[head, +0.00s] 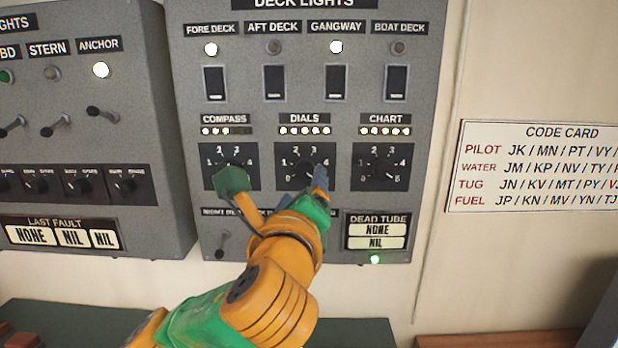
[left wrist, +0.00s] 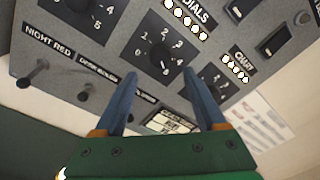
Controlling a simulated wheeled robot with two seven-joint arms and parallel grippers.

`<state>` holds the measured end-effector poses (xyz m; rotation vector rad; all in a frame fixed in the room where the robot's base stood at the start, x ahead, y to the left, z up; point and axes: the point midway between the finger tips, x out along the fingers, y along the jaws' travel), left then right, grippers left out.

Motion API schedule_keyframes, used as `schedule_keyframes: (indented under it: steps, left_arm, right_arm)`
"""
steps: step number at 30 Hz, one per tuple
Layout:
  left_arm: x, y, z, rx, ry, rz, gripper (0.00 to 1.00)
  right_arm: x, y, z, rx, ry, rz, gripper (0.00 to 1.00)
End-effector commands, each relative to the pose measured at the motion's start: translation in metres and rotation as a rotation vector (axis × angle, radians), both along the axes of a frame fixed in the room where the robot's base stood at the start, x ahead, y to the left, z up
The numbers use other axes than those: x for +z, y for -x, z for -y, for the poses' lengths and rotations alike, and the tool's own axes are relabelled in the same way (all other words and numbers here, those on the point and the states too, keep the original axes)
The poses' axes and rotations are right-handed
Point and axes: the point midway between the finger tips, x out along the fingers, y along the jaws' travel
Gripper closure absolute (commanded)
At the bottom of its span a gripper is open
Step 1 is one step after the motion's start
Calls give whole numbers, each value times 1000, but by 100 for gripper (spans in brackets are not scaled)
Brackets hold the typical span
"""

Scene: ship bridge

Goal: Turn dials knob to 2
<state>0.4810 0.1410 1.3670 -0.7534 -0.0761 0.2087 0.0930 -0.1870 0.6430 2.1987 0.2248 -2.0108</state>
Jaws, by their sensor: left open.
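The dials knob (head: 303,174) is a black knob on a dark numbered plate under the DIALS label, in the middle of the grey deck lights panel. Its row of small lamps (head: 305,131) looks fully lit. It also shows in the left wrist view (left wrist: 165,55), where I cannot read its pointer setting surely. My left gripper (head: 306,190) is in front of the knob's lower right side and partly hides its plate. In the left wrist view its two blue fingers (left wrist: 160,84) are apart and empty, with the knob between and beyond their tips. My right gripper is out of view.
The compass knob (head: 229,174) is close on the left and the chart knob (head: 382,174) close on the right. A small lever (head: 222,246) sticks out below. Switches (head: 335,82) line the panel above. A code card (head: 540,165) hangs on the right wall.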

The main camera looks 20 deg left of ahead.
Motion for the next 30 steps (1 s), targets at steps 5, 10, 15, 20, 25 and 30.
schedule_keyframes:
  steps: [5, 10, 15, 20, 25, 30]
  left_arm:
    - [5, -35, -9, 4, 0, -7, 27]
    - [2, -59, -13, 2, 2, -4, 27]
    - [-1, -64, -14, -1, 3, -1, 27]
    - [-1, -64, -14, -2, 3, -1, 41]
    - [-1, -64, -14, -2, 4, -1, 86]
    - [-1, -64, -14, -3, 5, 0, 100]
  right_arm:
    - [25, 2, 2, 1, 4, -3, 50]
    - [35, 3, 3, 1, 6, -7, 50]
    - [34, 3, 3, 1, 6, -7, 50]
    - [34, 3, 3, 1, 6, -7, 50]
    - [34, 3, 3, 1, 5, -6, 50]
    - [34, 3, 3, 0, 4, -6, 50]
